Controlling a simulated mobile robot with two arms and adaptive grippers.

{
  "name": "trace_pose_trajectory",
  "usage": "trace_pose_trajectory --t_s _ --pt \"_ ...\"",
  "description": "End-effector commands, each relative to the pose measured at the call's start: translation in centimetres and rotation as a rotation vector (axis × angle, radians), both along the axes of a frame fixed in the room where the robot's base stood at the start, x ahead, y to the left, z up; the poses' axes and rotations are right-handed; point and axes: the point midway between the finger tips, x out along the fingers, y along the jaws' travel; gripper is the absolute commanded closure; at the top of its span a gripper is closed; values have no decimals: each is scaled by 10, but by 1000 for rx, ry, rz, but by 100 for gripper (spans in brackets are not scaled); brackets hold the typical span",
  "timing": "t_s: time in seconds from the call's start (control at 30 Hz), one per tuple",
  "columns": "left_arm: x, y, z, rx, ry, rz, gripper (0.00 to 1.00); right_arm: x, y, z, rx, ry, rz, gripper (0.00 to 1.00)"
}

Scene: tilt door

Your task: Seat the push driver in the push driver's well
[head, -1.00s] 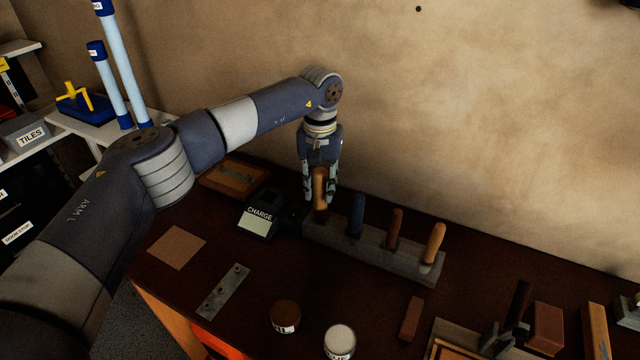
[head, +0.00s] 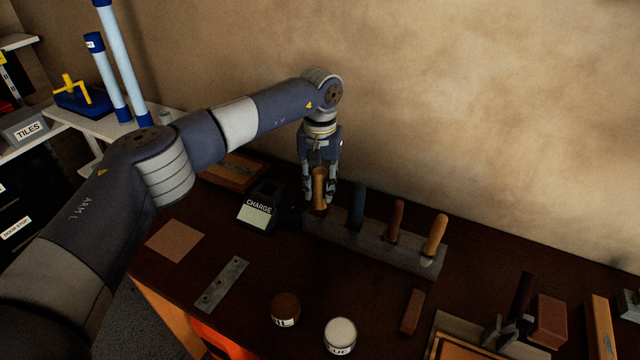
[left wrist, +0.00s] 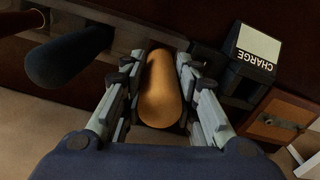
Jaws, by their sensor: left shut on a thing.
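The push driver, taken to be the tan-handled tool (head: 319,188), stands upright at the left end of the grey tool rack (head: 372,245). Its handle also shows in the left wrist view (left wrist: 161,90), between the fingers. My left gripper (head: 319,196) points down and is shut on this handle. The lower end of the tool and the well under it are hidden, so I cannot tell how deep it sits. My right gripper is not in view.
A blue handle (head: 357,205), a red-brown handle (head: 397,219) and an orange handle (head: 435,234) stand in the rack to the right. The charger (head: 262,208) is close on the left. Two round tins (head: 340,335) stand in front. Bare bench lies between them and the rack.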

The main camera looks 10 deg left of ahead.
Motion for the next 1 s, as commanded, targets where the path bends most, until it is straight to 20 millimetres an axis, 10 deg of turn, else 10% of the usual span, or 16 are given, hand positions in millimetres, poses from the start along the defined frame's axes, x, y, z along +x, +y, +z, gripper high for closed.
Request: trace_pose_trajectory --t_s 0.37,0.4,0.5,1.0 --pt "0 0 -10 0 0 0 100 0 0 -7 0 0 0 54" --pt "0 0 -10 0 -1 0 68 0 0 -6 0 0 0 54" --pt "0 0 -9 0 -1 0 49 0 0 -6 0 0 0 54" --pt "1 0 10 -1 -4 0 49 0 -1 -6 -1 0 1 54"
